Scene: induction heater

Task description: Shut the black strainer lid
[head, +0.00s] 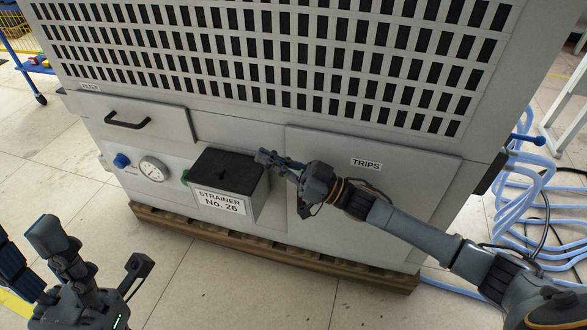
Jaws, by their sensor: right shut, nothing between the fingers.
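The strainer is a light grey box labelled "STRAINER No. 26" (222,201) on the lower front of the large grey machine. Its black lid (225,168) lies flat across the top of the box, with no gap that I can see. My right gripper (263,157) is shut and empty, with its fingertips at the lid's right back corner; I cannot tell whether they touch it. My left gripper (28,242) is at the lower left, away from the strainer, with its fingers apart and nothing between them.
A round gauge (153,170) and a blue knob (122,160) are left of the strainer. A drawer handle (127,120) sticks out above them. The "TRIPS" panel (367,200) is behind my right arm. Blue hoses (520,205) lie at right. Floor in front is clear.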

